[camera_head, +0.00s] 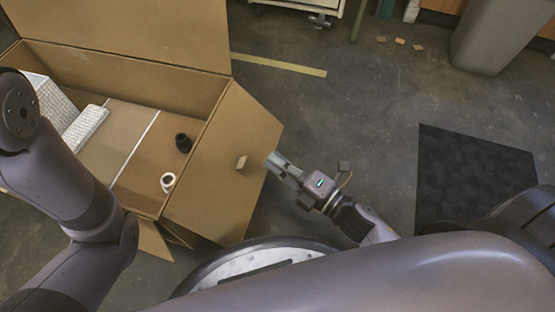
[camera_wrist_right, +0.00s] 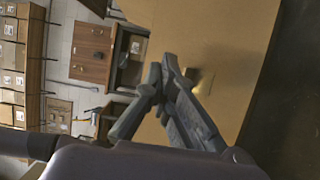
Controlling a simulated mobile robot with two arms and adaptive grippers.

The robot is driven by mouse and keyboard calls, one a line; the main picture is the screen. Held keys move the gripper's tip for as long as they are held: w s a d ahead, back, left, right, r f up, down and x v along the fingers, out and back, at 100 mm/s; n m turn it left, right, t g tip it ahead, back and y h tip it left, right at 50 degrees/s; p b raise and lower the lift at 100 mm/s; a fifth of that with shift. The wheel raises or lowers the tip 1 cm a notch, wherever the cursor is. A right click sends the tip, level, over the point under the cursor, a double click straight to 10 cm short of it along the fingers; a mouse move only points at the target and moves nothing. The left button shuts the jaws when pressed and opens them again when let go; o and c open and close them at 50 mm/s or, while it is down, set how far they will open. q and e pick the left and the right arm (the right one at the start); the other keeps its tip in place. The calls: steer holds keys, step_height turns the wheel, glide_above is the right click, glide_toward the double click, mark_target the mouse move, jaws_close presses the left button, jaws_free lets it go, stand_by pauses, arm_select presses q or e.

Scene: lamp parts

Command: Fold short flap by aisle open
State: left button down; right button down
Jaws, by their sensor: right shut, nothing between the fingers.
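A large open cardboard box (camera_head: 125,66) stands at the left in the head view. Its right short flap (camera_head: 222,178) is folded outward and slopes down, with a small tan block-like piece (camera_head: 242,162) on its face. My right gripper (camera_head: 272,160) is just right of this flap, shut and empty, pointing left at it. In the right wrist view the shut fingertips (camera_wrist_right: 160,70) are in front of the brown cardboard flap (camera_wrist_right: 235,50). I cannot tell whether they touch it. My left arm crosses the box's left side; its gripper is out of view.
Inside the box are a black cylindrical part (camera_head: 183,142), a white ring-shaped part (camera_head: 168,182) and white textured pieces (camera_head: 85,128). A grey bin (camera_head: 495,38) stands at the upper right. A dark mat (camera_head: 470,175) lies on the floor at right. The floor between is mostly clear.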

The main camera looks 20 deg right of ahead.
steer(key=c, duration=2.4)
jaws_free()
steer(key=c, duration=1.3)
jaws_free()
steer(key=v, duration=1.2)
steer(key=shift+c, duration=0.5)
